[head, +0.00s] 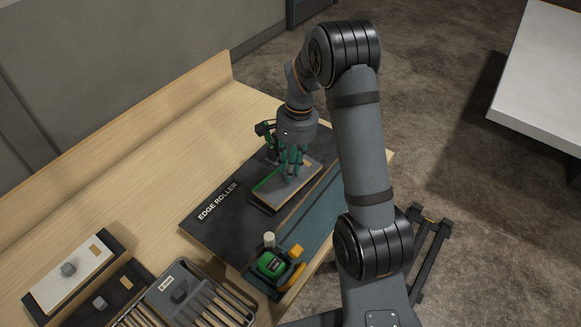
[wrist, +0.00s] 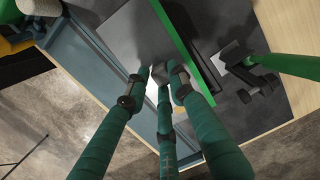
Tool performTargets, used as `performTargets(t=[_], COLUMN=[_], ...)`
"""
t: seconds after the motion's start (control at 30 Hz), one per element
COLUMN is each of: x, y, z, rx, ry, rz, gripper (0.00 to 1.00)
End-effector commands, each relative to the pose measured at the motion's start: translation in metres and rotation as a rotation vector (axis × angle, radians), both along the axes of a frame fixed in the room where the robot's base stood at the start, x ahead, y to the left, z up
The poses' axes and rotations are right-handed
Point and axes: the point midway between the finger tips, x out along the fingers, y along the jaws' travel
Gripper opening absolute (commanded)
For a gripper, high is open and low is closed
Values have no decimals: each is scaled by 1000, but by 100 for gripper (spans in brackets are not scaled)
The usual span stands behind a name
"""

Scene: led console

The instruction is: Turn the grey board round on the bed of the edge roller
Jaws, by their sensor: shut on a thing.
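The grey board (head: 271,192) lies on the edge roller's dark plate (head: 215,224), with a green strip along its far long side in the head view. In the wrist view the board (wrist: 130,28) fills the upper middle, and the green strip (wrist: 190,45) runs beside it. My gripper (head: 291,172) is over the board, pointing down. In the wrist view its green fingers (wrist: 162,82) are shut around a small grey knob (wrist: 160,73) on the board. The fingers hide most of the knob. I cannot tell whether the board is lifted off the plate.
A green and black device (head: 271,264) with yellow parts and a pale cylinder (head: 269,239) stand at the plate's near end. A teal strip (head: 308,222) runs along its right side.

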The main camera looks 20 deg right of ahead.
Motion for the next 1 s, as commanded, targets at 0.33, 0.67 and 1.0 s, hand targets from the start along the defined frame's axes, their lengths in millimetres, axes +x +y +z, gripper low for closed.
performTargets(t=[0.33, 0.67, 1.0], x=[0, 0, 0], y=[0, 0, 0], z=[0, -3, -7], rx=[1, 0, 0], ry=[-1, 0, 0], rz=[-1, 0, 0], gripper=[0, 0, 0])
